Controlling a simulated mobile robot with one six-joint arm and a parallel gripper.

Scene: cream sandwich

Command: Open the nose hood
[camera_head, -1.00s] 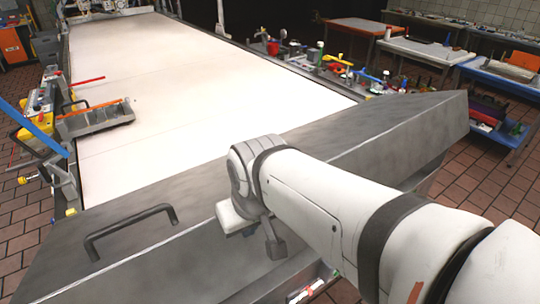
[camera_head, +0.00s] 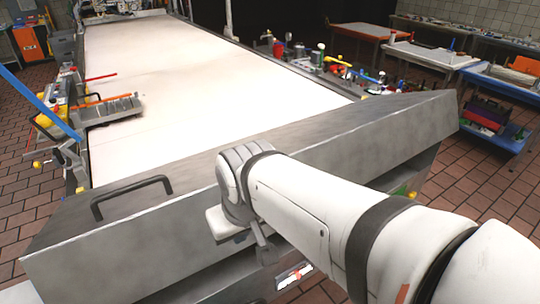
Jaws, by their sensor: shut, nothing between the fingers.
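The nose hood (camera_head: 190,250) is a long grey metal cover across the near end of the white belt (camera_head: 190,90). It is tilted, with its front panel facing me and a dark gap below its lower edge. A dark bar handle (camera_head: 131,196) stands on its left part. My white arm comes from the lower right to the middle of the hood. My gripper (camera_head: 264,250) is shut and empty at the hood's front, near the lower edge. The wrist partly hides it, and I cannot tell whether it touches the hood.
A grey bracketed tray (camera_head: 110,110) and yellow parts line the belt's left side. Bottles and tools (camera_head: 340,65) line its right side. A blue cart (camera_head: 500,130) and work tables (camera_head: 430,52) stand at the right. Brick floor (camera_head: 490,185) is clear beside the hood's right end.

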